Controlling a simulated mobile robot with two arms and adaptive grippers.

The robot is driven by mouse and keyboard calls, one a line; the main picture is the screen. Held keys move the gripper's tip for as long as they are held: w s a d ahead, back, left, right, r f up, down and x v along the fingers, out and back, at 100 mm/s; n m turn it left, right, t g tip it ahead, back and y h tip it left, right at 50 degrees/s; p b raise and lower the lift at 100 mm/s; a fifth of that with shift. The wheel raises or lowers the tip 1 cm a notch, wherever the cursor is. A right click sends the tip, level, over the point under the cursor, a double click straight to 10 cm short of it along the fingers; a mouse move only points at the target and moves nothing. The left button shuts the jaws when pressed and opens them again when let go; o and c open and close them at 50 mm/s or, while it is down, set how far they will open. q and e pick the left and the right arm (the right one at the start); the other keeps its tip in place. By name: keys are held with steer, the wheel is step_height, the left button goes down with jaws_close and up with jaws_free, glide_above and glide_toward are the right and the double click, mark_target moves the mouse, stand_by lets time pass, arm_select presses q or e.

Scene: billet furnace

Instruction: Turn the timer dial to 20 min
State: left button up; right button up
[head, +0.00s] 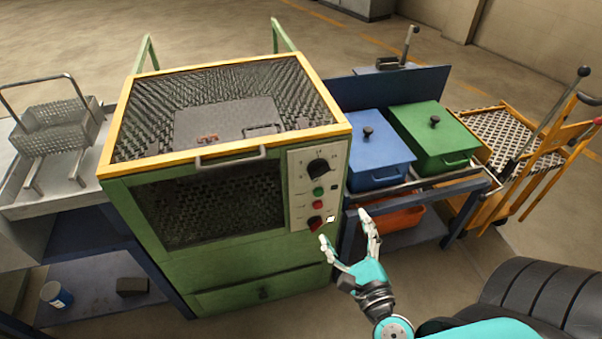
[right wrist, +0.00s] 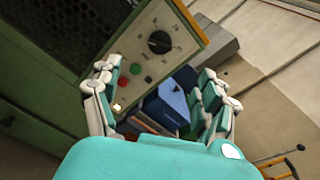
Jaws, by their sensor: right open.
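A large black dial (head: 318,168) with marks around it sits at the top of the white control panel (head: 298,190) on the green furnace (head: 262,255). In the right wrist view the dial (right wrist: 159,42) shows above a green button (right wrist: 135,68) and a red button (right wrist: 121,80); its marks are too small to read. My right gripper (head: 348,232) is open and empty, below and to the right of the panel, apart from the dial. In the right wrist view its spread fingers (right wrist: 160,78) point toward the panel. My left gripper is not in view.
A red and dark knob (head: 315,223) is low on the panel. A blue box (head: 368,150) and a green box (head: 434,138) stand on a bench right of the furnace. A yellow cart (head: 520,140) is farther right. A black seat (head: 540,300) is at lower right.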

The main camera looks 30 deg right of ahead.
mark_target(320, 174)
steer(key=p+x, duration=0.4)
steer(key=x, duration=1.1)
steer(key=shift+w+r, duration=0.1)
steer(key=shift+w, duration=0.2)
steer(key=shift+w+d+p, duration=0.25)
steer(key=shift+w+p, duration=0.05)
steer(key=shift+w, duration=0.35)
steer(key=shift+c, duration=0.4)
steer(key=c, duration=1.1)
